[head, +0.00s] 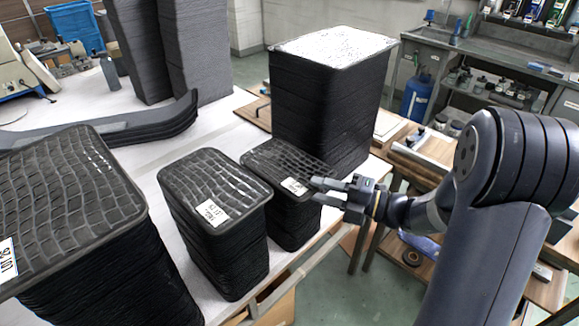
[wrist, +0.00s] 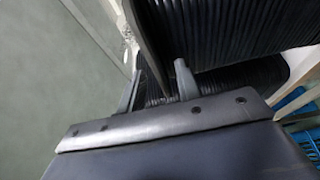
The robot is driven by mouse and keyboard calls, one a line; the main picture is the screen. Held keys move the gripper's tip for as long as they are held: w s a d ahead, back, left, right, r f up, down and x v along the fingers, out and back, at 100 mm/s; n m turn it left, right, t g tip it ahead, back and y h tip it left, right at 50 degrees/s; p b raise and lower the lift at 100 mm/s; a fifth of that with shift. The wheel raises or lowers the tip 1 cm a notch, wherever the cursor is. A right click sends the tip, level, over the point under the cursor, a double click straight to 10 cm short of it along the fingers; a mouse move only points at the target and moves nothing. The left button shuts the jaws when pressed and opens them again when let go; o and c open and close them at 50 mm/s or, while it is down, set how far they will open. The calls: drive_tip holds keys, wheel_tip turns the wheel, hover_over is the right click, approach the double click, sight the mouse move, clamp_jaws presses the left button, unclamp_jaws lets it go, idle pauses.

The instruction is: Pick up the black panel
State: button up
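Black panels with a crocodile-like pattern lie in stacks on a white table. The nearest to my gripper is the small stack (head: 285,165), with a white label at its right end. My gripper (head: 322,191) is at the right edge of this stack, its two fingers apart. In the wrist view the fingers (wrist: 158,82) are also apart, and a thin dark panel edge (wrist: 146,45) reaches down between them. Whether the fingers touch it cannot be told. Two more labelled stacks stand to the left, a middle one (head: 213,185) and a large one (head: 65,190).
A tall black stack with a white top (head: 335,45) stands just behind the small stack. Curved dark panels (head: 120,125) lie at the back left. The white table (head: 145,150) ends near my gripper. A wooden bench and sink (head: 500,60) are at the right.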

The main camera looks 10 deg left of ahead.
clamp_jaws()
drive_tip(key=shift+r, duration=0.1)
idle(0.5)
